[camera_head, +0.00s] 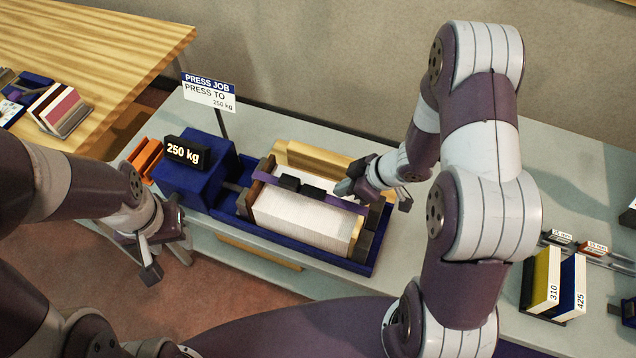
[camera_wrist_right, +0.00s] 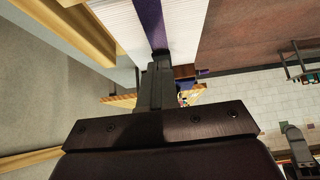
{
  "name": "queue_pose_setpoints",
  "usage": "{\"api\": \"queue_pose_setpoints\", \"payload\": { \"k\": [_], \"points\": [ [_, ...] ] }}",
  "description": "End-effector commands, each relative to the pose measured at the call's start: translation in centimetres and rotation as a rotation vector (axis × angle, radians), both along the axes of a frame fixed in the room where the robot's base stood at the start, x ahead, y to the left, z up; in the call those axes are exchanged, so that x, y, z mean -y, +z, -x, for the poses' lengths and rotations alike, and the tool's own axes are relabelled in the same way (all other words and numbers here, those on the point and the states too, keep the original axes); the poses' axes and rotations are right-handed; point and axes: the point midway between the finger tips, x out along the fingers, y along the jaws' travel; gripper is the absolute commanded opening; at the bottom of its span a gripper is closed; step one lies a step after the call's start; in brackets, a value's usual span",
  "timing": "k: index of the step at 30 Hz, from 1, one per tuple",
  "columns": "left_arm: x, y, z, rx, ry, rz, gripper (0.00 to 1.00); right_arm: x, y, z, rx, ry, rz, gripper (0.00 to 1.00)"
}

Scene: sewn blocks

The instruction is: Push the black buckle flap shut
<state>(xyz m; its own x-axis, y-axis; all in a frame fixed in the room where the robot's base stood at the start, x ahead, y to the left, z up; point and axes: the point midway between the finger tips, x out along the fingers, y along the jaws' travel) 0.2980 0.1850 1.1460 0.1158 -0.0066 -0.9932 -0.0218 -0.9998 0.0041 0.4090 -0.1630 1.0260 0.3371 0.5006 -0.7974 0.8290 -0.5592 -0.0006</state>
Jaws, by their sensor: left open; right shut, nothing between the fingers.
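The black buckle (camera_head: 300,186) sits on the purple strap (camera_head: 340,200) that runs across the top of the white sewn block (camera_head: 300,218) in the press. It shows as two dark pieces side by side; I cannot tell how far its flap stands open. My right gripper (camera_head: 347,187) is shut and empty, just right of the buckle near the strap's right end. In the right wrist view its closed fingers (camera_wrist_right: 155,88) lie over the strap (camera_wrist_right: 151,22) and block; contact is unclear. The buckle is not clearly visible there. My left gripper (camera_head: 166,246) is open and empty, left of the press.
The press has a blue tray (camera_head: 365,268) and a blue box (camera_head: 190,180) with a black 250 kg display (camera_head: 187,151). A "PRESS JOB" sign (camera_head: 209,91) stands behind. Yellow and blue blocks (camera_head: 556,280) stand at right. A wooden table (camera_head: 90,45) is at upper left.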

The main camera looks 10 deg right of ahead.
Motion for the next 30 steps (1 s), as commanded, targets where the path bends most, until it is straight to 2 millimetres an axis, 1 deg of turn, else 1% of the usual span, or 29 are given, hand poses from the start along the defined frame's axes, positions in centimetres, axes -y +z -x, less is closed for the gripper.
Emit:
{"api": "queue_pose_setpoints", "payload": {
  "k": [1,6,9,13,18,30],
  "points": [
    [0.0,0.3,0.0,0.000,0.000,0.000,0.48,0.6,1.0,0.3,0.003,-0.004,0.001,0.00],
    [0.0,1.1,0.0,0.000,0.000,0.000,0.48,2.7,4.4,1.7,0.003,-0.003,0.000,0.00],
    [0.0,1.7,0.0,0.000,0.000,0.000,0.48,3.8,6.2,2.5,0.003,-0.003,0.001,0.00],
    [0.0,2.1,0.0,0.000,0.000,0.000,0.48,5.0,7.8,3.2,0.003,-0.003,-0.001,0.00],
    [0.0,2.3,0.0,0.000,0.000,0.000,0.48,5.7,8.8,3.8,0.000,-0.001,-0.001,0.00],
    [0.0,2.3,0.0,0.000,0.000,0.000,0.48,5.7,8.9,3.9,0.000,0.001,-0.001,0.00]
  ]
}}
